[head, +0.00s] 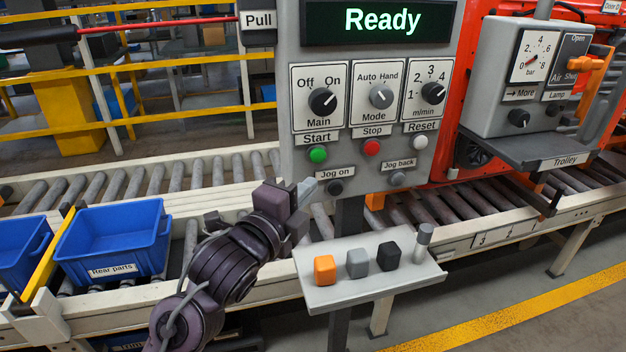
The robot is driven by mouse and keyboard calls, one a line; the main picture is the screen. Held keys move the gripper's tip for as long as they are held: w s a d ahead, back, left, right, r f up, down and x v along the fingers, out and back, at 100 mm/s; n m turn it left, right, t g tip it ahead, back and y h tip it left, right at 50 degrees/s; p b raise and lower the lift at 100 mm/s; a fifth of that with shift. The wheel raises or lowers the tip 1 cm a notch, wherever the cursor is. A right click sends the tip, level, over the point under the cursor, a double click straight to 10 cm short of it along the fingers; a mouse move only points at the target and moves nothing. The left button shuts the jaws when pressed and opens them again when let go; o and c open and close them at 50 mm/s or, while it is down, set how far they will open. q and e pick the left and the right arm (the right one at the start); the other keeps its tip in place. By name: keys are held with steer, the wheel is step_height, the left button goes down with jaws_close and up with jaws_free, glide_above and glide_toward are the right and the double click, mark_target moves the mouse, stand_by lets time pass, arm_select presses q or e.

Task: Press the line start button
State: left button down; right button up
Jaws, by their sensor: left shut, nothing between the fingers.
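The line start button is the green button (317,154) under the "Start" label, at the lower left of the grey control panel (360,80). The panel's display (380,22) reads "Ready". The red Stop button (372,148) and white Reset button (421,142) sit to its right. My left gripper (306,190) is shut and empty, with its fingertips below the green button and left of the dark Jog on button (335,187). I cannot tell whether the fingertips touch the panel. The green button is fully visible. My right gripper is not in view.
A small shelf (380,288) below the panel holds an orange, a grey and a black cube and a grey cylinder. Blue bins (112,240) stand on the roller conveyor at left. A gauge box (515,80) stands at right above a dark trolley shelf (530,150).

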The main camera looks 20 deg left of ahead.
mark_target(324, 157)
arm_select(q)
steer(key=w+p, duration=0.1)
steer(key=w, duration=0.1)
steer(key=w+a+p, duration=0.1)
steer(key=w, duration=0.2)
steer(key=w+p, duration=0.1)
steer(key=w, duration=0.2)
steer(key=shift+a+p, duration=0.2)
steer(key=shift+p, duration=0.1)
